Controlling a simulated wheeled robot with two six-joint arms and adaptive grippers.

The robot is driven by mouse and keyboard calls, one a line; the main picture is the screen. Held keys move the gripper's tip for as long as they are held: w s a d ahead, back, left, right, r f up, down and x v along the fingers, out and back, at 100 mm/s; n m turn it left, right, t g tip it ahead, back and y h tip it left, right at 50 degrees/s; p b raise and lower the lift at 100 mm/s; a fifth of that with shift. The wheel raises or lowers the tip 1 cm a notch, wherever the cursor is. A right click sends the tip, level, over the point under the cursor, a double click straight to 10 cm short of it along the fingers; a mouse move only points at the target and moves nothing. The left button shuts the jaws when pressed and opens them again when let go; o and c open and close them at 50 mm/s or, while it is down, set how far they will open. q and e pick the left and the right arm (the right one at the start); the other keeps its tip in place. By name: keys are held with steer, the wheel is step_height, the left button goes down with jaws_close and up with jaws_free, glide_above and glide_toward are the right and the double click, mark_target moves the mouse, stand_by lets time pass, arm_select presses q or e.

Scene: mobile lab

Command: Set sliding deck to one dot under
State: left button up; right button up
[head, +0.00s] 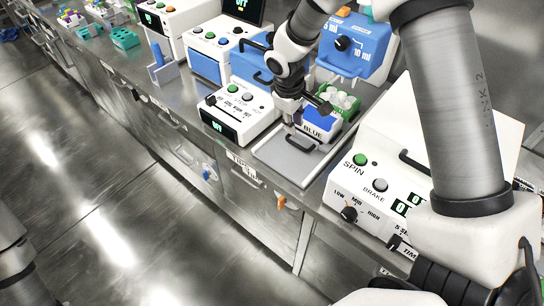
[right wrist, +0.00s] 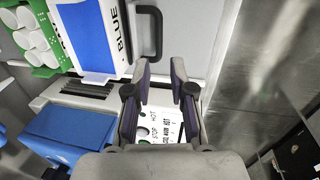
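The sliding deck appears to be the flat grey metal plate (head: 268,150) on the bench, with a blue-and-white block (head: 318,128) labelled BLUE on it. A black handle (head: 300,143) sticks out of its front. In the right wrist view the handle (right wrist: 152,30) lies just beyond my fingertips, apart from them. My right gripper (head: 306,108) is above the block's left side in the head view; in the wrist view my right gripper (right wrist: 160,72) is open and empty. Dot marks on the deck are too small to read. My left gripper is not in view.
A white hot-plate box (head: 238,112) with buttons stands left of the deck. A white spin box (head: 375,185) stands on the right. A green rack of white tubes (head: 340,98) is behind the block, and a blue dispenser (head: 352,45) behind that. The bench front has drawers.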

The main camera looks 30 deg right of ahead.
mark_target(297, 144)
steer(key=f, duration=0.3)
steer(key=d+f, duration=0.1)
steer(key=f, duration=0.4)
steer(key=shift+w+d+f, duration=0.3)
steer(key=shift+w+d, duration=0.1)
steer(key=shift+r, duration=0.1)
jaws_close()
